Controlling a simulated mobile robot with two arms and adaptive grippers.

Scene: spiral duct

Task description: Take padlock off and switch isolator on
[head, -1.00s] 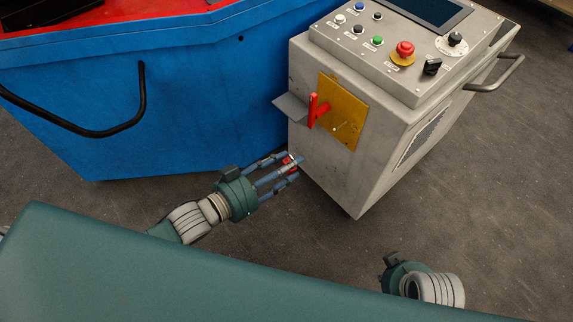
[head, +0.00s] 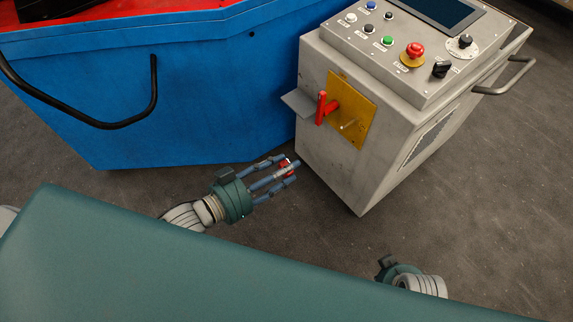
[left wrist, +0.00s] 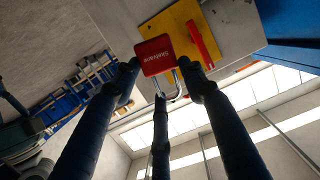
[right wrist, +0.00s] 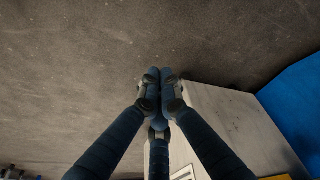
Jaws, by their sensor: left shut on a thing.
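The red padlock (left wrist: 155,57) with its metal shackle is between the fingers of my left gripper (head: 284,170). That gripper is shut on it, low and just left of the grey cabinet. In the head view the fingers mostly hide the padlock (head: 287,163). The isolator is a red handle (head: 324,106) on a yellow plate (head: 357,114) on the cabinet's front; no padlock shows on it. The plate (left wrist: 187,25) and handle (left wrist: 204,42) also show in the left wrist view. My right gripper (right wrist: 158,76) has its fingers together, with nothing seen between them.
The grey cabinet (head: 335,170) carries buttons, a red emergency stop (head: 414,50) and a side handle (head: 508,77). A small grey ledge (head: 299,104) juts from its left edge. A blue machine (head: 215,100) with a black handle stands left. The floor in front is clear.

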